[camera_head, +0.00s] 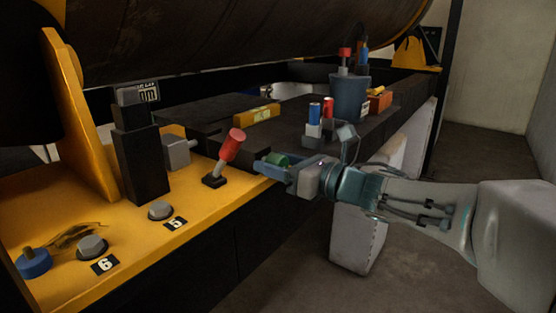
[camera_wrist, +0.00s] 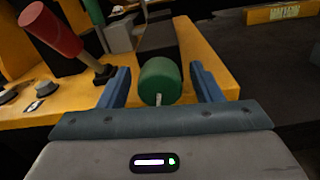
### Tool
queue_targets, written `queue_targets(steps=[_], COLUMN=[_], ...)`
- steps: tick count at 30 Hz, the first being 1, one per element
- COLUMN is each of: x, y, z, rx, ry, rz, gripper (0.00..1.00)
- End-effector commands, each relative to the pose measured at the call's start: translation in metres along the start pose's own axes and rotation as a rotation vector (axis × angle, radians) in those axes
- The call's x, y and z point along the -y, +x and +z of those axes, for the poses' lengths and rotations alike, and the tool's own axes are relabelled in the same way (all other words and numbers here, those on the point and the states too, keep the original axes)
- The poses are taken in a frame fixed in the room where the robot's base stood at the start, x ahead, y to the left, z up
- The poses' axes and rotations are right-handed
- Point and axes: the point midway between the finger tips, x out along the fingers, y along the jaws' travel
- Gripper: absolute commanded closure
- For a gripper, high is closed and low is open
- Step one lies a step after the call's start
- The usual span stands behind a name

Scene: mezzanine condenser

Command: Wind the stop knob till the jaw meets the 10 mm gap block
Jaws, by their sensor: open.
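A green cylindrical knob (camera_wrist: 160,80), which I take for the stop knob, sits between the two blue fingers of my gripper (camera_wrist: 160,73) in the wrist view. Gaps show on both sides, so the open fingers straddle it without touching. A dark block (camera_wrist: 157,38) lies just behind the knob. A grey block (camera_head: 177,152) stands farther left on the yellow plate. I cannot tell which part is the jaw, nor pick out the 10 mm gap block.
A red-handled lever (camera_head: 230,148) leans up close left of my gripper; it also shows in the wrist view (camera_wrist: 52,30). A yellow labelled bar (camera_head: 257,114), small red and blue cylinders and a tool cup (camera_head: 349,96) stand behind.

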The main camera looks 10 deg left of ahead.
Motion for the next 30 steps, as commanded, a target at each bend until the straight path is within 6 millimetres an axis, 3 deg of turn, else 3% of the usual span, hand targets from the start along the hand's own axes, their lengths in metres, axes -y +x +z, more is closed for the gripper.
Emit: queue_targets(steps=[9, 14, 22, 30], x=[-0.0002, -0.0002, 0.0007, 0.0009], y=[0.0026, 0.0024, 0.0018, 0.0019], z=[-0.0001, -0.0001, -0.002, -0.0025], rx=[0.0, 0.0, 0.002, 0.008], ry=[0.0, 0.0, 0.041, 0.254], rz=[0.0, 0.0, -0.001, 0.001], gripper=[0.41, 0.85, 0.85, 0.85])
